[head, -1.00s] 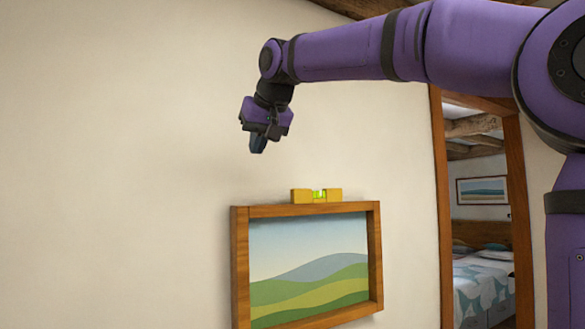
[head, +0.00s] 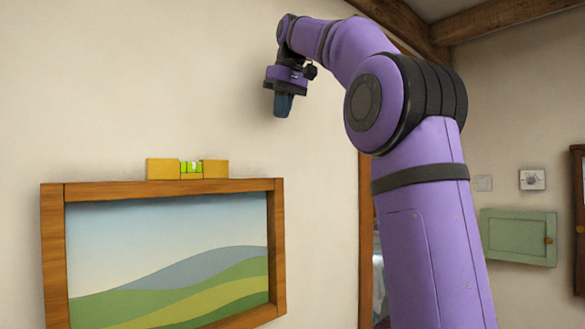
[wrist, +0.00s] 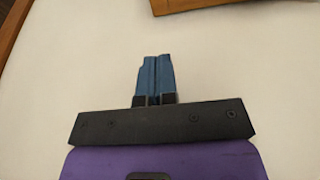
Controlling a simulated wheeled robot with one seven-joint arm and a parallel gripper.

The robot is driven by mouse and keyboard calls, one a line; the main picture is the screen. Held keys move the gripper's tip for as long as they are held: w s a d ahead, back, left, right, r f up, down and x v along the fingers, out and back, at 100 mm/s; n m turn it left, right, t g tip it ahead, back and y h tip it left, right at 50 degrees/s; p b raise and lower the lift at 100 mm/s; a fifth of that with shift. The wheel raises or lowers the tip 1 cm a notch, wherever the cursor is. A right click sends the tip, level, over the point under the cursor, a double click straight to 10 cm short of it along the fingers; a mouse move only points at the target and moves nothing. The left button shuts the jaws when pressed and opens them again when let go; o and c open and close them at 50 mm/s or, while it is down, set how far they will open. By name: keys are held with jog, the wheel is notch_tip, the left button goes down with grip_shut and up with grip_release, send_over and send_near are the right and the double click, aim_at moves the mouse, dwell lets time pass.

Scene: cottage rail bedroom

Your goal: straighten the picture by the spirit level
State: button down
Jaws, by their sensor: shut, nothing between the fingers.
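The picture (head: 277,250) hangs on the cream wall in the head view, a landscape of green hills in a brown wooden frame. Its lower edge is partly cut off. Seen at an angle, its tilt is hard to judge. The yellow spirit level (head: 162,169) rests on the frame's top edge, with a green vial in its middle; the bubble is too small to read. My gripper (head: 283,105) points down, above and right of the level, apart from level and frame. In the wrist view its blue fingers (wrist: 155,62) are together and empty.
The wall (head: 90,90) around my gripper is clear. A doorway (head: 366,230) is right of the picture, mostly behind my arm. Further right are a green wall cabinet (head: 518,237) and a small switch plate (head: 532,179). Wooden pieces show at the wrist view's top (wrist: 190,4) and left corner.

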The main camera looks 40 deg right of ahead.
jog(key=x, duration=0.4)
jog(key=d+x, duration=0.1)
jog(key=x, duration=0.3)
jog(key=s+x, duration=0.1)
jog(key=x, duration=0.3)
jog(key=shift+w+d+f, duration=0.1)
jog(key=shift+d+f, duration=0.15)
jog(key=shift+f, duration=0.7)
jog(key=shift+d+f, duration=0.1)
jog(key=shift+f, duration=0.7)
